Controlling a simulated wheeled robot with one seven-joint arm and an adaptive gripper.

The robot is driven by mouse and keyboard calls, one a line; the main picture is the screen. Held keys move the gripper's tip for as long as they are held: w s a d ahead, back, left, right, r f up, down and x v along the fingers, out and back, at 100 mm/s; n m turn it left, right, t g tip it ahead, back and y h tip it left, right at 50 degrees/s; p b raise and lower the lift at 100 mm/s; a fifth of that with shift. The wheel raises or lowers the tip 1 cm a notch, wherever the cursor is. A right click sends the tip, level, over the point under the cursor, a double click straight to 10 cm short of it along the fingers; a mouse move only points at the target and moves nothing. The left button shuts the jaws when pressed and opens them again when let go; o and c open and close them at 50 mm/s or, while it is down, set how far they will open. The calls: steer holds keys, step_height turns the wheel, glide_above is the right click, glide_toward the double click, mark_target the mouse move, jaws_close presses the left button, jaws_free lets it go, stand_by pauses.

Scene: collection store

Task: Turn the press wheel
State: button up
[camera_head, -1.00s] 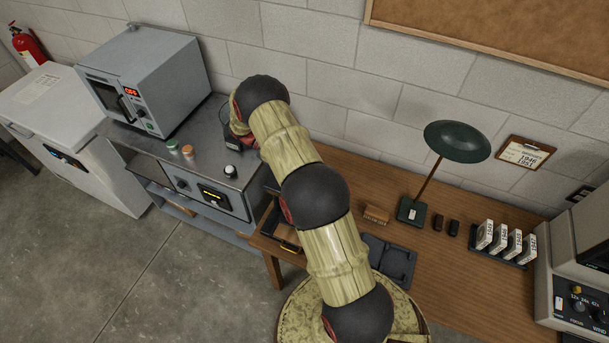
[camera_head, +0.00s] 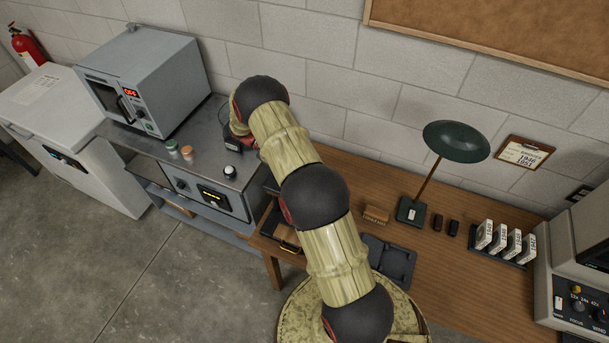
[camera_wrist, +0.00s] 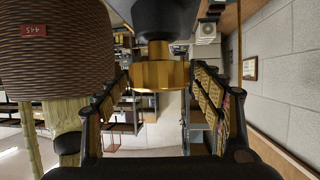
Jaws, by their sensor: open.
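No press wheel can be made out for certain in either view. In the wrist view a ridged, brass-coloured round part (camera_wrist: 160,72) sits below a dark body, in line with the gap between my fingers; I cannot tell whether it is the wheel or whether they touch it. My gripper (camera_wrist: 160,100) is open, with one finger on each side of the picture and nothing seen clamped. In the head view my arm covers the middle of the scene and largely hides the gripper beyond it.
A steel bench (camera_head: 210,158) with a grey oven (camera_head: 150,75) stands at left. A wooden desk (camera_head: 440,285) at right holds a green lamp (camera_head: 456,141), a rack of white boxes (camera_head: 512,262) and a grey device (camera_head: 575,275). A brown woven shape (camera_wrist: 60,60) fills the wrist view's upper left.

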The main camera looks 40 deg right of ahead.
steer(key=v, duration=1.2)
stand_by(0.3)
